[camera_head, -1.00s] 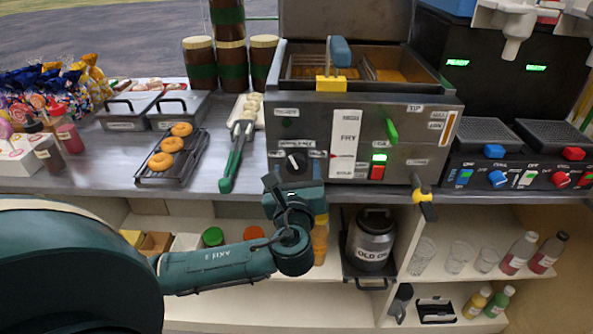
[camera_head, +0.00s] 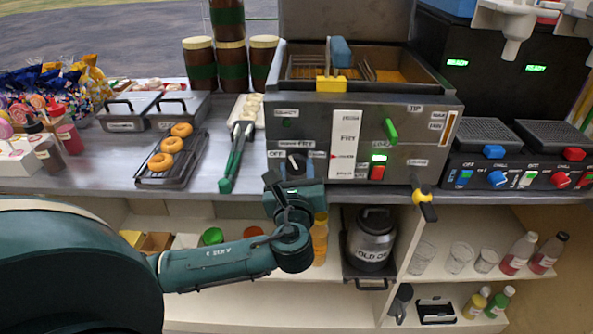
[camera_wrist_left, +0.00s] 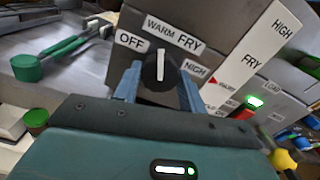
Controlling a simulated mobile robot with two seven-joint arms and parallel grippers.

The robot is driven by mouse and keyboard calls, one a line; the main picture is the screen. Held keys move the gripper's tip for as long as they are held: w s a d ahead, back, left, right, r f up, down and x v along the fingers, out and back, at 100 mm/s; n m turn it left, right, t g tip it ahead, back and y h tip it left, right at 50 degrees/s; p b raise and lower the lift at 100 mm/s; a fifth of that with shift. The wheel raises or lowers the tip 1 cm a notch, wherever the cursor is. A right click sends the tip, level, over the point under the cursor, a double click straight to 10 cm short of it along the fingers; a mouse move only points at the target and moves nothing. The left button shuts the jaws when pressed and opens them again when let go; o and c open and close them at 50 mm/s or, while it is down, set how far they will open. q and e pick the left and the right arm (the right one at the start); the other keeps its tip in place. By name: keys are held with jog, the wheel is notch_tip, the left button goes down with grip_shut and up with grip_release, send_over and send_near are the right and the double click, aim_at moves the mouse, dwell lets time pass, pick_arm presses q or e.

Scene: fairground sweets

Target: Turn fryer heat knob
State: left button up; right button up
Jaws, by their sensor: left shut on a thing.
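The fryer (camera_head: 310,118) stands on the counter with its dark heat knob (camera_head: 297,161) low on the left of its front panel. In the left wrist view the knob (camera_wrist_left: 159,69) is black and round with a white pointer line standing near upright, below the WARM and FRY labels. OFF is to its left and HIGH to its right. My left gripper (camera_wrist_left: 158,84) has its two blue fingers on either side of the knob and is shut on it. In the head view the left gripper (camera_head: 294,176) meets the panel from below. My right gripper is not in view.
A white gauge strip (camera_head: 345,145), a green lever (camera_head: 391,131) and a lit green and red switch (camera_head: 378,168) are right of the knob. Green-handled tongs (camera_head: 233,160) and a donut rack (camera_head: 170,160) lie to the left. An oil can (camera_head: 371,240) sits on the shelf below.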

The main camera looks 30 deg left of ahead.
pick_arm(q)
jog(key=shift+n, duration=0.4)
jog(key=n, duration=0.4)
jog(key=shift+n, duration=2.1)
jog(key=o, duration=1)
jog(key=v, duration=1.3)
jog(key=shift+s, duration=0.15)
